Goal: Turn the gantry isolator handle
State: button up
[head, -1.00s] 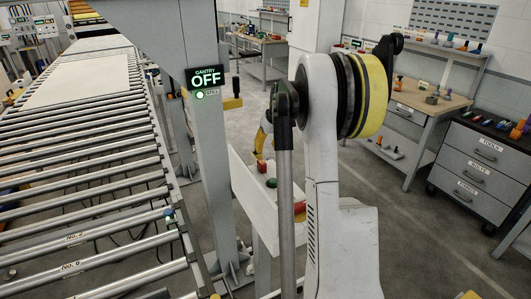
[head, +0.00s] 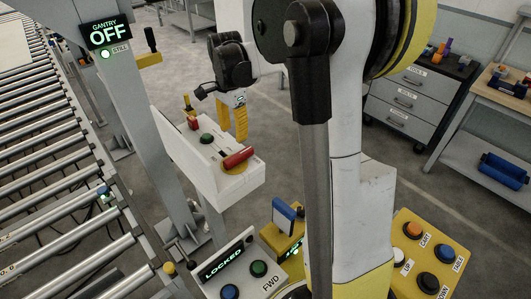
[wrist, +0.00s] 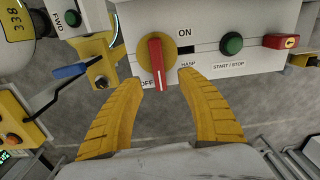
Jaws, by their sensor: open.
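The isolator handle is a red bar (wrist: 157,64) on a yellow round plate (wrist: 147,56), set on a white box (wrist: 215,45). In the wrist view its tip points at the OFF label; ON is printed to its upper right. The red handle (head: 238,157) also shows in the head view, at the box's near end. My gripper (wrist: 160,86) is open. Its yellow fingers stand either side of the handle's lower end, with gaps visible and nothing held.
A green start/stop button (wrist: 231,44) and a red hasp-side block (wrist: 281,41) sit right of the handle. The gantry sign (head: 107,32) reads OFF, with STILL below. A LOCKED panel (head: 222,261) and a yellow button box (head: 425,255) stand nearby. Rollers (head: 40,150) run left.

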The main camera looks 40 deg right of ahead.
aim_at(236, 156)
jog(key=shift+s+f, duration=0.2)
jog(key=shift+s, duration=0.1)
notch_tip(236, 156, down, 10)
jog(key=b, duration=0.2)
jog(key=shift+w+a+f+b, duration=0.1)
jog(key=shift+a+f+b, duration=0.05)
jog(key=shift+f+b, duration=0.15)
jog(key=shift+r, duration=0.1)
grip_shut()
